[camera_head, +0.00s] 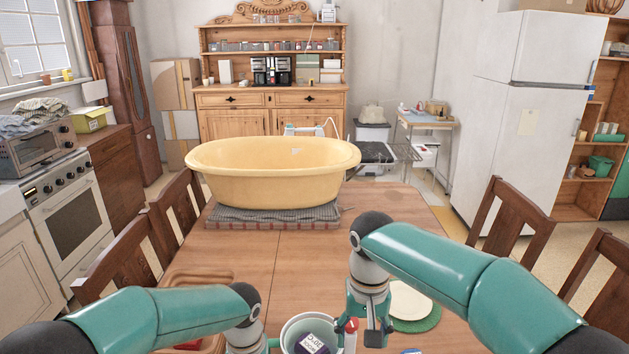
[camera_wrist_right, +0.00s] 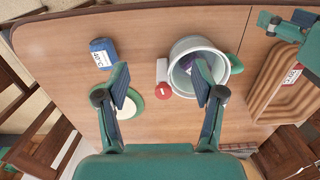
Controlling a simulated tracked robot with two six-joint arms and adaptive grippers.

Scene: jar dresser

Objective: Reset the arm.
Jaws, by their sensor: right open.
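My right gripper (camera_head: 367,326) hangs over the near part of the wooden table. In the right wrist view its two fingers (camera_wrist_right: 160,80) are spread wide with nothing between them. A pale pot (camera_head: 310,330) with a green handle stands on the table just left of it, and a purple labelled item (camera_head: 317,345) lies inside. The pot also shows in the wrist view (camera_wrist_right: 213,93), partly behind a finger. My left arm reaches in from the left; its gripper (camera_wrist_right: 288,28) shows only partly near the pot, and its jaw state is unclear.
A red-capped item (camera_wrist_right: 163,91) stands beside the pot. A cream-and-green round item (camera_head: 408,302) and a blue labelled item (camera_wrist_right: 103,53) are nearby. A wooden tray (camera_head: 203,279) lies left. A yellow tub (camera_head: 270,175) stands on a folded cloth farther back. Chairs flank the table.

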